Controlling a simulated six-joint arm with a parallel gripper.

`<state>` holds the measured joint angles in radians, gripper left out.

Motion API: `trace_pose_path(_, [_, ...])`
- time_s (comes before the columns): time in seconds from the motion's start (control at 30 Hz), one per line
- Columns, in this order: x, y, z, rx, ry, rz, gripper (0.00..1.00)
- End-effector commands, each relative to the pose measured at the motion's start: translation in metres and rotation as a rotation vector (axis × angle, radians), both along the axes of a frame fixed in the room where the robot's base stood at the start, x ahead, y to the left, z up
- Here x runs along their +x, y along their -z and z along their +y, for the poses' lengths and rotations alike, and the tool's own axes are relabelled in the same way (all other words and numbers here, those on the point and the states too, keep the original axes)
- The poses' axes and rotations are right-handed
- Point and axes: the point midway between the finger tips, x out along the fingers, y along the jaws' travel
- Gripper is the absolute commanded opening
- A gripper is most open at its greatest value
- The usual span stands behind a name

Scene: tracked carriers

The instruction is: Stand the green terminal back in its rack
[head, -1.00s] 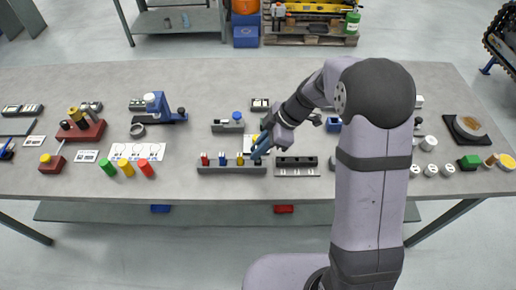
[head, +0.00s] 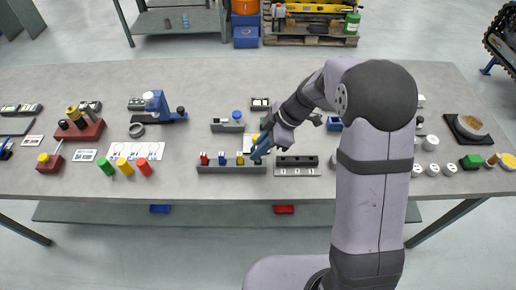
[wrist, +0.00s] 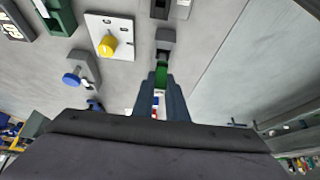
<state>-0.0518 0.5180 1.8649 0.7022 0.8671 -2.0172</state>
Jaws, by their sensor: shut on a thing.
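The rack (head: 231,170) is a long grey block near the table's front edge, with red (head: 204,158), blue (head: 222,158) and yellow (head: 240,158) terminals standing in it. My gripper (head: 260,153) is over the rack's right end. In the wrist view, my gripper (wrist: 162,78) is shut on the green terminal (wrist: 162,74), which shows between the fingers. The grey end of the rack (wrist: 165,44) shows just beyond the fingertips. The terminal's lower end is hidden, so I cannot tell whether it is seated in the rack or just above it.
A dark slotted block (head: 297,161) stands close to the rack's right. A white plate with a yellow knob (wrist: 107,45) and a grey holder with a blue knob (wrist: 75,78) are nearby. Green, yellow and red cylinders stand on the left. The table front of the rack is bare.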

Motion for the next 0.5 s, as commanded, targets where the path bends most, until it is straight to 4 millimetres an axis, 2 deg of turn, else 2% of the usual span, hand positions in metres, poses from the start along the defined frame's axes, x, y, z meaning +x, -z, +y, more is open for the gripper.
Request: trace_pose_path(0.5, [0.0,0.0064,0.0,0.0,0.0,0.0,0.0])
